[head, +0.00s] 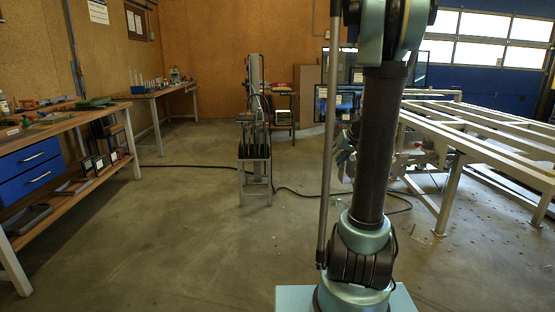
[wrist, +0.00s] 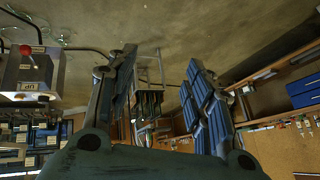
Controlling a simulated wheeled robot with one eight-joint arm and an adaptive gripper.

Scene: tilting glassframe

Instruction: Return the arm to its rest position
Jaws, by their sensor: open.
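My arm (head: 370,150) stands upright in the right half of the head view, running from its base at the bottom edge to a joint at the top edge. My gripper (wrist: 160,58) shows in the wrist view with its two padded fingers spread wide apart. Nothing is between the fingers, so it is open and empty. The wrist view is turned over, with the floor at the top. I cannot make out the gripper in the head view; the arm hides part of the scene there.
A white frame table (head: 480,130) stands at right, close to my arm. A workbench with blue drawers (head: 28,170) is at left, a narrow stand (head: 255,168) in the middle. A dark cable (head: 300,194) crosses the floor. A control box with a red knob (wrist: 27,72) shows in the wrist view.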

